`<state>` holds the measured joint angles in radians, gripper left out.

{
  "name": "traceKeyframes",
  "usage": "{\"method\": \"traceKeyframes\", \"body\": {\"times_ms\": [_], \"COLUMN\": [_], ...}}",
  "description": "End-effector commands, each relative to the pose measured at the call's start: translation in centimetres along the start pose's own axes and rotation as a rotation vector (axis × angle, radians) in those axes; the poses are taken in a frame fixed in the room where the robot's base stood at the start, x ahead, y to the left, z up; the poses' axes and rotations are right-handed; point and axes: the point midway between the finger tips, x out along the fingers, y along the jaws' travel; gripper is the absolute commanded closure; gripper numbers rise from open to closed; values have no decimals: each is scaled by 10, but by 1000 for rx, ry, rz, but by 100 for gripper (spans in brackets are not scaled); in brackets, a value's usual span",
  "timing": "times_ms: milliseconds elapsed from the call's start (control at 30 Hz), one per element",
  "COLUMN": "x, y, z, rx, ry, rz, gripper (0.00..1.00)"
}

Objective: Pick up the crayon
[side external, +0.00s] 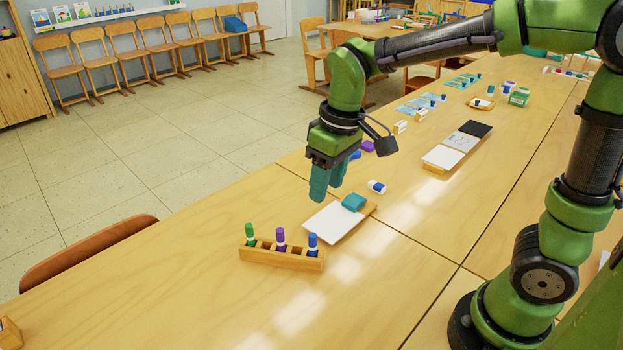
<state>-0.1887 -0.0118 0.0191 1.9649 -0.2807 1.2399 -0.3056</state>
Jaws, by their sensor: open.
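Several marker-like sticks that may be crayons are in the side external view. Green (250,236), purple (281,240) and blue (312,244) ones stand upright in a wooden holder (282,259) with slots. A short white-and-blue cylinder (377,187) lies on the table to the right of my gripper. I cannot tell which one is the crayon. My gripper (327,192) points down with its teal fingers, open and apparently empty. It hangs above the table, behind the holder and near a white board (338,222).
A teal block (353,202) rests on the white board's far end. A purple block (367,146) and small white-and-tan items stand behind my gripper. Another board (443,159) lies further right. The table's front middle is clear.

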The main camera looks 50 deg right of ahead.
Motion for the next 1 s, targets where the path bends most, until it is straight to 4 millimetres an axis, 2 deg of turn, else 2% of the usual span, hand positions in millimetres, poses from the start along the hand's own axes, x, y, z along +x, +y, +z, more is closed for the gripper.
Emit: {"method": "traceKeyframes", "body": {"times_ms": [100,200,267,367,800,1000], "x": [10,2,-2,6,94,112], "y": [-5,-4,-3,-2,3,4], "z": [-22,-32,-30,-26,-14,-13], "rx": [-129,-207,-236,-254,-252,-251], "ry": [-91,-121,-131,-145,-143,-139], "rz": [32,49,51,46,46,46], "gripper": [52,52,52,52,52,52]}}
